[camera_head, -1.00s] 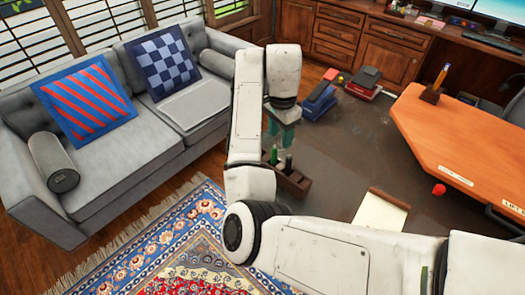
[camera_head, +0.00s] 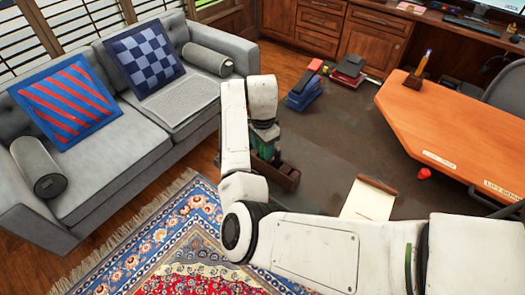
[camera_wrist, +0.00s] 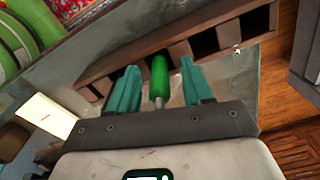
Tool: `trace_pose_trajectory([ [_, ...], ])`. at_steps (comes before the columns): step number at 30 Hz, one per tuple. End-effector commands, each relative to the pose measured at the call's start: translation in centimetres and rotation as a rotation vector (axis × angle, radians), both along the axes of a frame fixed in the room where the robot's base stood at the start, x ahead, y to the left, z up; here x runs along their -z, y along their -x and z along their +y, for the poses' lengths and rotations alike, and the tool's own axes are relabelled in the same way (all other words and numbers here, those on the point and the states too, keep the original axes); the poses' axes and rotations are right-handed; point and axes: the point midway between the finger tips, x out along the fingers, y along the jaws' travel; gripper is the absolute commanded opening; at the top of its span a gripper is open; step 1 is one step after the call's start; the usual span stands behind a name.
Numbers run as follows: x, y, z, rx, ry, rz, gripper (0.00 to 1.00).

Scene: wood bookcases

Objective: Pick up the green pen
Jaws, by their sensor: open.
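The green pen (camera_wrist: 160,76) stands in a dark wooden pen holder (camera_wrist: 110,68) with several compartments. In the wrist view the pen lies between the two teal fingers of my gripper (camera_wrist: 159,66), with a gap on each side. My gripper is open and does not grasp the pen. In the head view my gripper (camera_head: 264,146) is low at the left end of the holder (camera_head: 284,174). The arm and fingers mostly hide the pen there, so its lower part cannot be seen.
The holder stands on a dark tabletop (camera_head: 325,150). A clipboard with paper (camera_head: 368,201) lies to the right. Blue and red items (camera_head: 306,92) are at the back. An orange desk (camera_head: 450,125) is right, with a red object (camera_head: 424,173) near its edge. A grey sofa (camera_head: 130,140) is left.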

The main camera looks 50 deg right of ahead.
Motion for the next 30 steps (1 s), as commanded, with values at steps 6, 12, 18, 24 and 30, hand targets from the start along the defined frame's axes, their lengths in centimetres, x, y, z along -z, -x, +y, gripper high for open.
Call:
trace_pose_trajectory([
  [6,0.68,-0.01,0.05,-0.001,-0.001,-0.001,0.5],
  [12,0.66,0.0,0.04,-0.001,-0.001,0.0,0.4],
  [18,0.64,0.0,0.04,0.0,-0.001,0.0,0.21],
  [24,0.63,0.0,0.03,0.0,-0.001,0.0,0.02],
  [30,0.62,0.0,0.03,-0.001,-0.001,0.0,0.0],
])
